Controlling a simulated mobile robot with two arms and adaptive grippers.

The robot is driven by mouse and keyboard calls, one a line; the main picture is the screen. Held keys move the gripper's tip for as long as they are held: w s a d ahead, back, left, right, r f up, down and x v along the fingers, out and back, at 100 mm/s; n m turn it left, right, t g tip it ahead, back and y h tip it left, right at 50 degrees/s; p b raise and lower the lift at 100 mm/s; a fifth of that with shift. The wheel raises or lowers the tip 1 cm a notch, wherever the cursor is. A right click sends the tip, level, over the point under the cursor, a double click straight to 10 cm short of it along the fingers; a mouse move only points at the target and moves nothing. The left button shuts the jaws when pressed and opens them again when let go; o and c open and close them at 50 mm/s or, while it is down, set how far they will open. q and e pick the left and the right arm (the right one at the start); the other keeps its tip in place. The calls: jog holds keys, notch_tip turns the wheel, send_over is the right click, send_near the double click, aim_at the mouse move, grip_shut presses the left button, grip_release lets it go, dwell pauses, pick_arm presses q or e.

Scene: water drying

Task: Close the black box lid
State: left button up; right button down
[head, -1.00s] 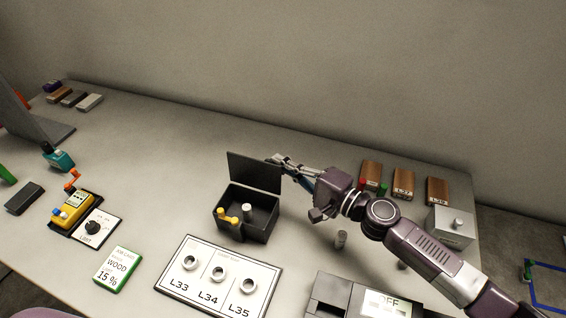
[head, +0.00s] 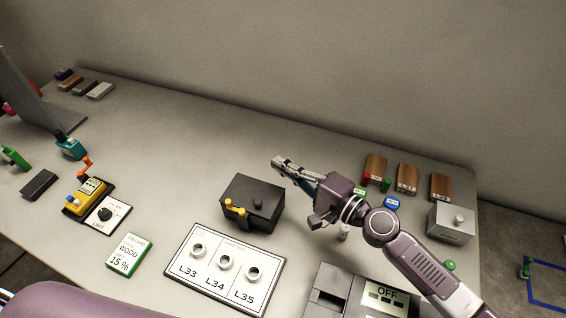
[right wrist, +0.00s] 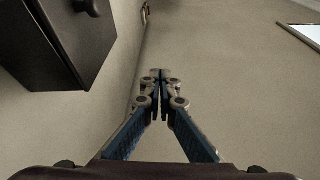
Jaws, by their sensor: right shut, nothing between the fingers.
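The black box (head: 252,205) stands on the table in the middle of the head view. Its lid lies flat over the top, with a small dark knob on it, and looks closed. A yellow latch-like part (head: 235,207) is on its front side. My right gripper (head: 280,161) is shut and empty, apart from the box, beyond its far right corner. In the right wrist view the box (right wrist: 65,45) is at the upper left, and the shut fingers (right wrist: 159,78) point past it. My left gripper is not in view.
A white panel (head: 219,267) marked L33, L34, L35 lies in front of the box. A dark device (head: 365,295) reading OFF is at the front right. Wooden blocks (head: 407,179) stand at the back right. The table behind the box is clear.

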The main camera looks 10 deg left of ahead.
dwell(0.3)
notch_tip(320, 180, up, 4)
jog(key=r+p, duration=0.1)
jog(key=p, duration=0.4)
jog(key=s+d+f+b, duration=0.1)
jog(key=d+f+b, duration=0.3)
jog(key=d+b, duration=0.3)
jog(key=shift+s+d+f, duration=0.2)
jog(key=shift+s+d, duration=0.2)
jog(key=shift+d, duration=0.75)
